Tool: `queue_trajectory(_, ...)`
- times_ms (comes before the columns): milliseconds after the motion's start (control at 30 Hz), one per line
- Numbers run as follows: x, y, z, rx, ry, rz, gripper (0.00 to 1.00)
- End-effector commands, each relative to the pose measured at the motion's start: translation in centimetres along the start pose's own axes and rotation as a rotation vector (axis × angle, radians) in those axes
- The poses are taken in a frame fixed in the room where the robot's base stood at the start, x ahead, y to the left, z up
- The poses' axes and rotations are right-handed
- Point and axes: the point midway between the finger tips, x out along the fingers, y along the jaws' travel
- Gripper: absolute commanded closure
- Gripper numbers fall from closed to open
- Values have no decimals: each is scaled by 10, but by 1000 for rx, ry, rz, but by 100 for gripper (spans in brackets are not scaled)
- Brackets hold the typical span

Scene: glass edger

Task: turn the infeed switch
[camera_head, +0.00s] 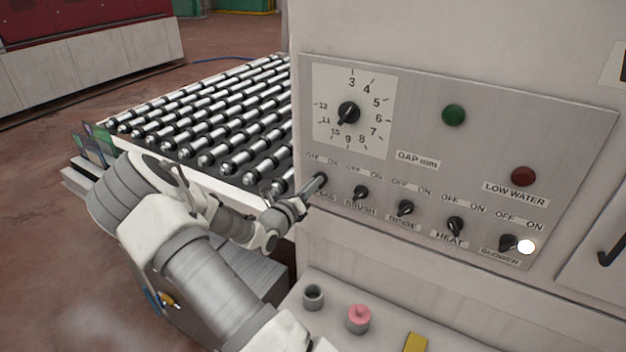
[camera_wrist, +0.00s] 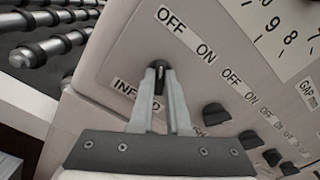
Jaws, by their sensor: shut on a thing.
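The infeed switch is the leftmost black knob in the bottom row of the grey control panel (camera_head: 480,130). In the wrist view the infeed switch (camera_wrist: 157,76) sits between my fingertips, below its OFF and ON labels, with the INFEED label partly hidden behind a finger. My gripper (camera_head: 318,182) reaches the panel from the left and is shut on the switch. In the wrist view my gripper (camera_wrist: 160,84) has one finger on each side of the knob. The knob's exact pointing direction is hard to tell.
To the right are the brush (camera_head: 361,192), rinse (camera_head: 405,208), heat (camera_head: 456,226) and blower (camera_head: 508,243) switches. A gap dial (camera_head: 348,112) is above. A roller conveyor (camera_head: 200,125) lies left of the panel. A pink button (camera_head: 358,318) is on the ledge below.

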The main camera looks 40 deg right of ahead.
Motion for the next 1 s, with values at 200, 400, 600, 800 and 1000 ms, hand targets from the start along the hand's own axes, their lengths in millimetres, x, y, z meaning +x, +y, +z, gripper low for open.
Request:
queue_trajectory(200, 0, 0, 0, -46, 0, 0, 100)
queue_trajectory(400, 0, 0, 0, -54, 0, 0, 100)
queue_trajectory(600, 0, 0, 0, -54, 0, 0, 100)
queue_trajectory(800, 0, 0, 0, -54, 0, 0, 58)
queue_trajectory(1000, 0, 0, 0, -53, 0, 0, 55)
